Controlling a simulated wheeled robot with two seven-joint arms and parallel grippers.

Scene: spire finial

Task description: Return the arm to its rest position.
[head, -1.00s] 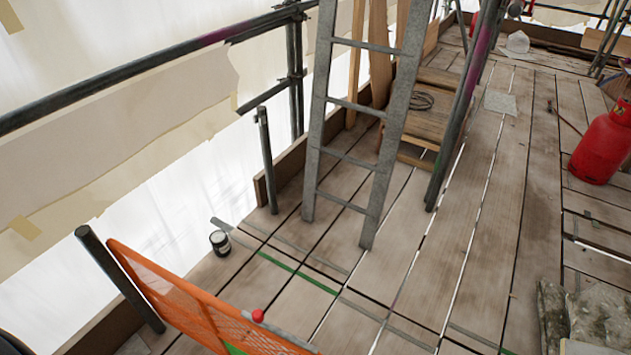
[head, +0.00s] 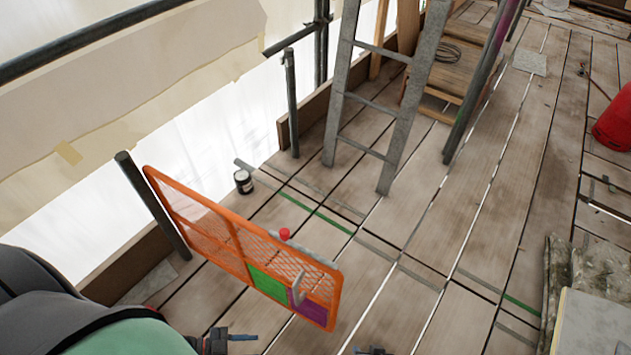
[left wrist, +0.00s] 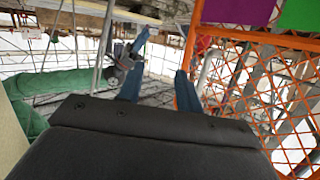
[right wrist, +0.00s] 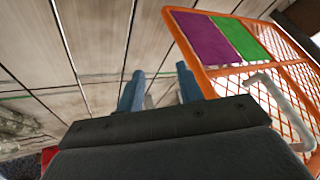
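My left gripper (left wrist: 160,90) shows in the left wrist view with its two blue fingers apart and nothing between them. My right gripper (right wrist: 160,88) shows in the right wrist view, also with its fingers apart and empty. In the head view, dark gripper parts show low at the bottom edge, mostly cut off by the frame. An orange mesh gate (head: 196,232) with green and purple panels stands just beyond them. It also shows on the right of the right wrist view (right wrist: 222,73) and of the left wrist view (left wrist: 243,88); neither gripper is seen holding it.
A grey ladder (head: 398,150) stands on the plank deck (head: 455,220). A small dark tin (head: 243,183) sits beyond the gate. A red cylinder (head: 613,125) is at the right edge, above a mottled grey slab (head: 600,275). The middle planks are clear.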

